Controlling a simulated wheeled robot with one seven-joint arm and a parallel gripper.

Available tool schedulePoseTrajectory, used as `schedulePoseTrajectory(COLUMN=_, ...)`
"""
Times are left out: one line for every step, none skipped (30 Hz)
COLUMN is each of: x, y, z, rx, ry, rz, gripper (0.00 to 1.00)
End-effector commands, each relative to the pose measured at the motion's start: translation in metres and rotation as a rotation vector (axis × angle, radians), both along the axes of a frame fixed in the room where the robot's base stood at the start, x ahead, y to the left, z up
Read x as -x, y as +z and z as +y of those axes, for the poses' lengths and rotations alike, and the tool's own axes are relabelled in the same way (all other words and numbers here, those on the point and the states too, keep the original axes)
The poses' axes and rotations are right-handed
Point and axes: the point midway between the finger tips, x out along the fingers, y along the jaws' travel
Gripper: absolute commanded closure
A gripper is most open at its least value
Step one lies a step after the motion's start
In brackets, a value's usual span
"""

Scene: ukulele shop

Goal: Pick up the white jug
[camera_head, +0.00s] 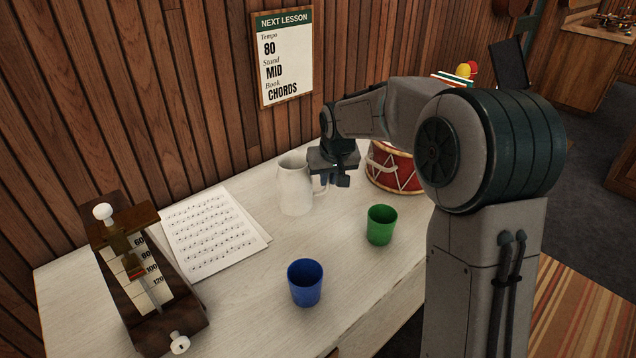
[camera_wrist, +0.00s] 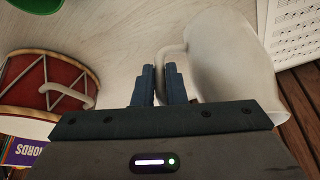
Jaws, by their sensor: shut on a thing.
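The white jug (camera_head: 294,186) stands upright on the pale table, near the wall and just right of the sheet music. My gripper (camera_head: 326,182) is at the jug's right side, where its handle is. In the wrist view the jug (camera_wrist: 228,55) fills the upper right, and its handle runs between the two dark fingers of my gripper (camera_wrist: 164,85). The gripper is shut on the handle. In the head view the gripper hides most of the handle. I cannot tell any gap between the jug's base and the table.
A red drum (camera_head: 398,172) stands close on the right, behind my arm. A green cup (camera_head: 381,225) and a blue cup (camera_head: 305,283) stand towards the front. Sheet music (camera_head: 210,233) and a wooden metronome (camera_head: 150,280) are on the left. A plank wall (camera_head: 190,90) rises behind the table.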

Motion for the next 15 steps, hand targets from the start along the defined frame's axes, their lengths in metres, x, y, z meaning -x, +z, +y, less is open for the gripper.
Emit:
schedulePoseTrajectory(x=0.001, y=0.006, z=-0.007, rx=-0.001, ry=-0.003, rz=-0.004, gripper=1.00)
schedulePoseTrajectory(x=0.003, y=0.007, z=-0.010, rx=-0.002, ry=-0.004, rz=-0.003, gripper=1.00)
schedulePoseTrajectory(x=0.004, y=0.010, z=-0.014, rx=-0.002, ry=-0.003, rz=-0.003, gripper=1.00)
schedulePoseTrajectory(x=0.005, y=0.013, z=-0.018, rx=-0.001, ry=-0.003, rz=-0.004, gripper=1.00)
schedulePoseTrajectory(x=0.006, y=0.015, z=-0.021, rx=-0.001, ry=-0.003, rz=-0.005, gripper=1.00)
schedulePoseTrajectory(x=0.007, y=0.017, z=-0.025, rx=-0.001, ry=-0.002, rz=-0.004, gripper=1.00)
schedulePoseTrajectory(x=0.008, y=0.019, z=-0.029, rx=-0.002, ry=-0.003, rz=-0.004, gripper=1.00)
schedulePoseTrajectory(x=0.009, y=0.021, z=-0.032, rx=-0.002, ry=-0.004, rz=-0.004, gripper=1.00)
schedulePoseTrajectory(x=0.010, y=0.024, z=-0.036, rx=-0.001, ry=-0.002, rz=-0.004, gripper=1.00)
schedulePoseTrajectory(x=0.011, y=0.026, z=-0.039, rx=-0.001, ry=-0.002, rz=-0.004, gripper=1.00)
schedulePoseTrajectory(x=0.012, y=0.027, z=-0.041, rx=-0.001, ry=-0.003, rz=-0.004, gripper=1.00)
schedulePoseTrajectory(x=0.013, y=0.029, z=-0.045, rx=-0.001, ry=-0.003, rz=-0.004, gripper=1.00)
schedulePoseTrajectory(x=0.014, y=0.031, z=-0.048, rx=-0.001, ry=-0.003, rz=-0.004, gripper=1.00)
schedulePoseTrajectory(x=0.014, y=0.033, z=-0.050, rx=-0.001, ry=-0.003, rz=-0.004, gripper=1.00)
schedulePoseTrajectory(x=0.016, y=0.035, z=-0.053, rx=0.000, ry=-0.001, rz=-0.004, gripper=1.00)
